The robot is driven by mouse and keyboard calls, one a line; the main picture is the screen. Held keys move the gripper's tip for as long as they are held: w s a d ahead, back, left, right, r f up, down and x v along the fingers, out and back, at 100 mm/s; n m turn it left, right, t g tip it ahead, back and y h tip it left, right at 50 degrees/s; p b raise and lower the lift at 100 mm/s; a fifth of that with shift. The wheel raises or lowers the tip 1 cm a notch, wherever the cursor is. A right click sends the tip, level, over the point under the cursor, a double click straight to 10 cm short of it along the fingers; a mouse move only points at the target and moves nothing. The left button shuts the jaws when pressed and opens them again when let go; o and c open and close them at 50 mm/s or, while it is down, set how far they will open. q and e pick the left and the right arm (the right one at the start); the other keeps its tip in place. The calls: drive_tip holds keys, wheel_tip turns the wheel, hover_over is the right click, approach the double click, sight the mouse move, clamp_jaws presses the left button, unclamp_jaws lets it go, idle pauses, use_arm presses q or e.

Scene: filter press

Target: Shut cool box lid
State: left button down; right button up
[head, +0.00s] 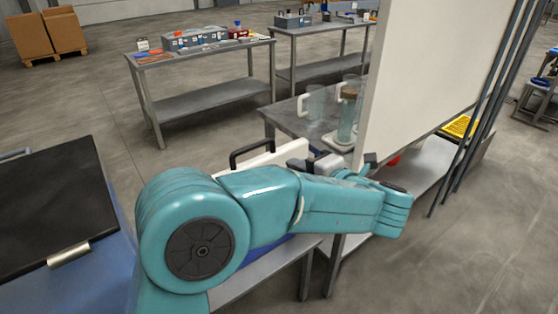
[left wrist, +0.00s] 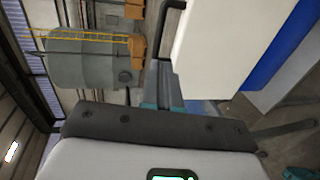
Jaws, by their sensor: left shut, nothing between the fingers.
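The cool box has a white lid (head: 284,155) with a black handle (head: 262,143) and a blue body (head: 266,252), largely hidden behind my left arm in the head view. In the left wrist view the white lid (left wrist: 225,45) fills the upper right, with the blue body (left wrist: 290,50) beside it and the handle (left wrist: 163,35) at its edge. I cannot tell how far the lid is open. My right gripper is out of view.
A black-topped blue unit (head: 50,205) stands at the left. A table with clear jugs (head: 347,115) stands behind the cool box, beside a large white panel (head: 430,75). Two workbenches (head: 205,92) with items stand at the back. Floor between them is free.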

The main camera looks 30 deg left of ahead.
sight(255, 148)
use_arm(q)
drive_tip(key=x, duration=1.2)
drive_tip(key=shift+a+p, duration=0.15)
drive_tip(key=shift+p, duration=0.2)
drive_tip(key=shift+w+a+f, duration=0.15)
drive_tip(key=shift+w+a, duration=0.15)
drive_tip(key=shift+a, duration=0.3)
